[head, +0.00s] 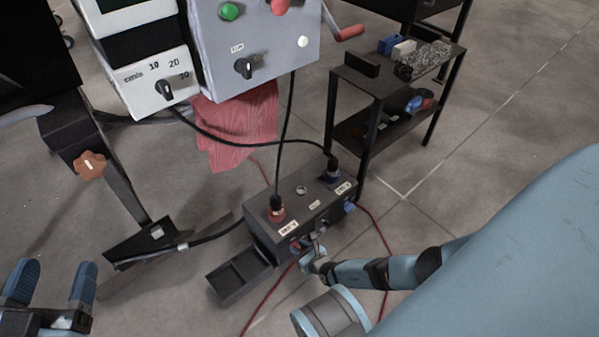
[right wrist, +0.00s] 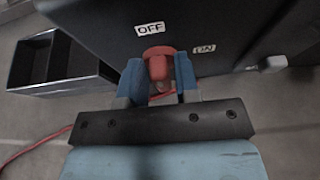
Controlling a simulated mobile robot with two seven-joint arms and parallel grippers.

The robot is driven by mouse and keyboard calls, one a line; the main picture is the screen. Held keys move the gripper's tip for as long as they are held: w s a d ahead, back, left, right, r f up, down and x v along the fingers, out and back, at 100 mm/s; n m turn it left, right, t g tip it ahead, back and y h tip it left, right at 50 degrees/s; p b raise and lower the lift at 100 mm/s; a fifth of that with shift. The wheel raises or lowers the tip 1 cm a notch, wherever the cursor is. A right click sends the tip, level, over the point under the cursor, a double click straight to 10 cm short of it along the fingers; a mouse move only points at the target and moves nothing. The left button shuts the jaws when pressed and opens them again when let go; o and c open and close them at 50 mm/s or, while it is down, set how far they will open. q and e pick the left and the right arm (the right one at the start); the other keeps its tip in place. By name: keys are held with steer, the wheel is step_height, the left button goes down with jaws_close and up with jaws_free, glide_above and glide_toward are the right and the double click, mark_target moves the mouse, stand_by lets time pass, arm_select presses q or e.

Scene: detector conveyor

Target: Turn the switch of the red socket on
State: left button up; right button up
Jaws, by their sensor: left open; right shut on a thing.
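The dark socket box (head: 262,232) stands on the floor in the middle of the head view. The red socket (head: 277,213) is on its top, with a black cable plugged in. In the right wrist view the red switch (right wrist: 158,66) sits on the box's front face. An OFF label (right wrist: 150,29) is above it and an ON label (right wrist: 203,49) is to its right. My right gripper (right wrist: 158,88) is shut on the red switch, a blue finger on each side. My left gripper (head: 52,283) is open and empty at the lower left of the head view.
The box also bears a blue socket (head: 330,176) with a cable and a blue switch (head: 349,207). An open black tray (head: 240,277) adjoins the box. Control panels (head: 262,40) hang above, and a black shelf cart (head: 372,88) stands behind. Cables cross the floor.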

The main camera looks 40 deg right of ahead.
steer(key=shift+d, duration=0.1)
steer(key=shift+d+m+y, duration=0.15)
steer(key=shift+m+y, duration=0.45)
steer(key=shift+m, duration=0.2)
jaws_close()
arm_select(q)
steer(key=shift+f, duration=0.15)
arm_select(e)
steer(key=shift+w+d+f+m+y, duration=0.1)
steer(key=shift+m+y, duration=0.4)
steer(key=shift+m, duration=0.25)
steer(key=shift+w+d+m+y, duration=0.1)
steer(key=shift+m+y, duration=0.4)
steer(key=shift+m, duration=0.25)
arm_select(q)
steer(key=shift+r, duration=0.2)
